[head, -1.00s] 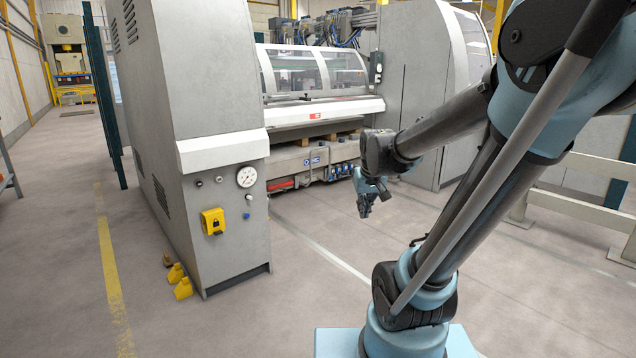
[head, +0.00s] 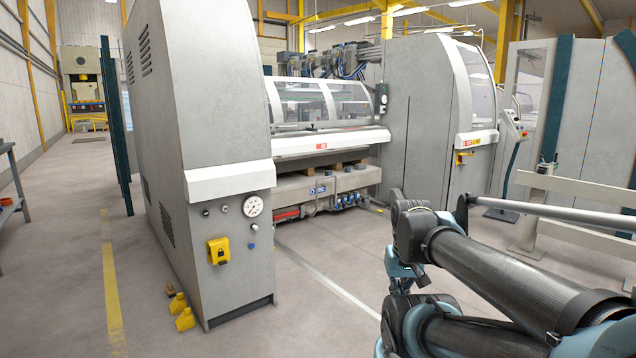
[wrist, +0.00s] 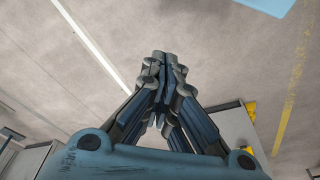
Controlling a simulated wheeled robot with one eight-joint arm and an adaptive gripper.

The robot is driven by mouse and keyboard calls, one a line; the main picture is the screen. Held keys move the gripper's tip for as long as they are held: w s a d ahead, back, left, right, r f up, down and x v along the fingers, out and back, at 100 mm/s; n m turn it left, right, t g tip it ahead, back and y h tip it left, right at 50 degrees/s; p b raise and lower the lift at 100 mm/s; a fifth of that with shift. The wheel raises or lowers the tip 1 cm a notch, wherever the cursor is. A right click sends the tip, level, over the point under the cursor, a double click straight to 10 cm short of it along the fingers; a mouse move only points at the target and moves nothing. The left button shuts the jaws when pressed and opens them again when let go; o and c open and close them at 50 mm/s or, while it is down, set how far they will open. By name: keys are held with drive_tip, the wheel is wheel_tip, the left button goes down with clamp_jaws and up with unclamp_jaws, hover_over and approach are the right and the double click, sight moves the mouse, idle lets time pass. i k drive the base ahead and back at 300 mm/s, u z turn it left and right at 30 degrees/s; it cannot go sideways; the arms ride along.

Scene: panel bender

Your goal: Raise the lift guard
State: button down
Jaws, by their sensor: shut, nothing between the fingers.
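The lift guard (head: 315,101) is a curved, clear-windowed cover in a pale frame between the two grey housings of the panel bender, in the head view. A white front beam (head: 330,140) with a red label runs along below it. The guard appears to be down over the machine bed. My gripper (wrist: 160,65) is shut and empty in the wrist view, over bare floor. In the head view my arm is folded at the lower right, well in front of and apart from the guard, and the fingertips are hard to make out there.
A grey cabinet (head: 205,150) with a gauge and yellow lock box (head: 218,250) stands near left. A pale rail fence (head: 575,190) is at the right. The floor before the machine is clear.

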sight(280, 125)
drive_tip(key=u, duration=0.1)
drive_tip(key=i, duration=2.1)
drive_tip(key=u, duration=0.15)
drive_tip(key=i, duration=3.4)
drive_tip(key=z, duration=0.1)
